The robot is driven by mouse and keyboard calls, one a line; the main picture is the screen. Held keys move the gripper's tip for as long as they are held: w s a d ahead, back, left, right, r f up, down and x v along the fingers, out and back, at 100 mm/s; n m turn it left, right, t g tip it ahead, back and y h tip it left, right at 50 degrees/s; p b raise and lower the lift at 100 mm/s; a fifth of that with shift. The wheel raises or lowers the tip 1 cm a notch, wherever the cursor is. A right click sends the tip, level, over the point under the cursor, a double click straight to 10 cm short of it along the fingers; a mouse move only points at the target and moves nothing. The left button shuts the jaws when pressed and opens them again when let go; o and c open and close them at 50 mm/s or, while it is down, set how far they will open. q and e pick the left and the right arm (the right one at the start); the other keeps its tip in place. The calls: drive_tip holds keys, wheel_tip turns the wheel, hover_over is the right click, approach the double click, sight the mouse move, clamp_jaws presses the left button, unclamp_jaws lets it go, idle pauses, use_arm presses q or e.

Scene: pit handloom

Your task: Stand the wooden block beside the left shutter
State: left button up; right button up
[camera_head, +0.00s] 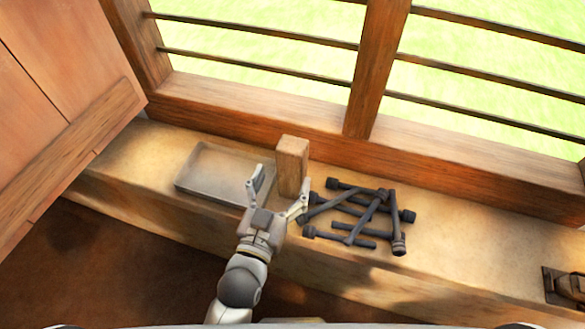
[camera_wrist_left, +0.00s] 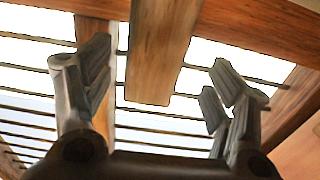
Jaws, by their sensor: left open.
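The wooden block (camera_head: 292,165) stands upright on the sill (camera_head: 140,165), just right of a shallow tray. My left gripper (camera_head: 281,187) is open at the block's near side, one finger left of it and one toward its lower right. In the left wrist view the block (camera_wrist_left: 163,50) shows between the two spread fingers (camera_wrist_left: 158,85), with no clear contact. The block's lower near part is partly covered by a finger in the head view. The left shutter (camera_head: 60,70), a brown panel with a diagonal batten, stands open at the left. My right gripper is out of view.
The grey tray (camera_head: 190,180) lies between block and shutter and looks empty. Several dark bolt-like rods (camera_head: 345,212) lie piled close right of the block. A barred window frame (camera_head: 250,118) runs behind. A metal-and-wood fitting (camera_head: 565,287) sits far right. Bare sill shows left of the tray.

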sight(289, 172)
use_arm(q)
drive_tip(key=shift+d+f+x, duration=0.1)
drive_tip(key=shift+x, duration=1.4)
drive_tip(key=shift+d+f+x, duration=0.1)
drive_tip(key=shift+d+x, duration=0.05)
drive_tip(key=shift+x, duration=1.3)
drive_tip(key=shift+s, duration=0.1)
drive_tip(key=c, duration=1.2)
drive_tip(key=shift+r, duration=0.1)
drive_tip(key=shift+c, duration=0.4)
drive_tip(key=shift+p, duration=0.3)
